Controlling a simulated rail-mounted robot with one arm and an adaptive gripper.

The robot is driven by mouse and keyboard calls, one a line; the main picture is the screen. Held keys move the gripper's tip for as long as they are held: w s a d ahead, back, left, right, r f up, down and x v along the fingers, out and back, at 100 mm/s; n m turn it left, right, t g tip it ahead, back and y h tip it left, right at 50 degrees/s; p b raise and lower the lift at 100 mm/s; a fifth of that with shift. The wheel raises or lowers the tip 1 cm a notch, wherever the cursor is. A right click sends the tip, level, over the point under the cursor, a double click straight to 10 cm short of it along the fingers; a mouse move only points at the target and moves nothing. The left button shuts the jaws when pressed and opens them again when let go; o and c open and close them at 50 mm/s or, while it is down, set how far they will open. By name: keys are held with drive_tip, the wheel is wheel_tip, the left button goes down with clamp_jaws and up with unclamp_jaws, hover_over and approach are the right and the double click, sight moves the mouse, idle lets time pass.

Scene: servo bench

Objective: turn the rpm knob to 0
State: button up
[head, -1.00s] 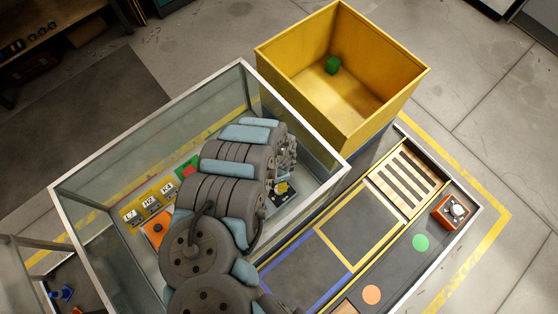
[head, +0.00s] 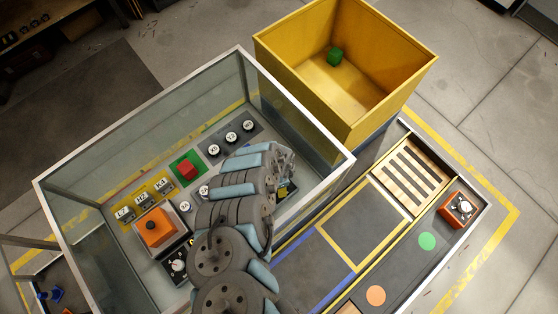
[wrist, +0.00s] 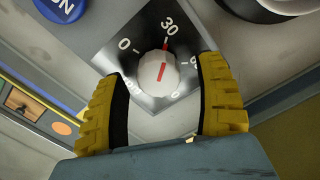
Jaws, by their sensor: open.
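A white round knob (wrist: 158,72) with a red pointer line sits on a dark square plate (wrist: 128,48) in the wrist view. The plate shows 0 at left and 30 at top; further marks at right and below are partly covered. The pointer points at about 30. I cannot read a name on the plate. My gripper (wrist: 161,69) is open, with one yellow-padded finger on each side of the knob; I cannot tell whether they touch it. In the head view my gripper (head: 284,172) is over the right part of the glass-walled bench, and my arm hides this knob.
The bench also bears an orange box (head: 155,229), a red button on green (head: 187,169), several round dials (head: 231,138) and another knob (head: 178,266). Glass walls (head: 130,125) surround them.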

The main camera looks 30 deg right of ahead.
drive_tip(key=shift+a+f, duration=0.1)
drive_tip(key=shift+f, duration=0.35)
drive_tip(key=c, duration=1.2)
drive_tip(key=shift+c, duration=0.2)
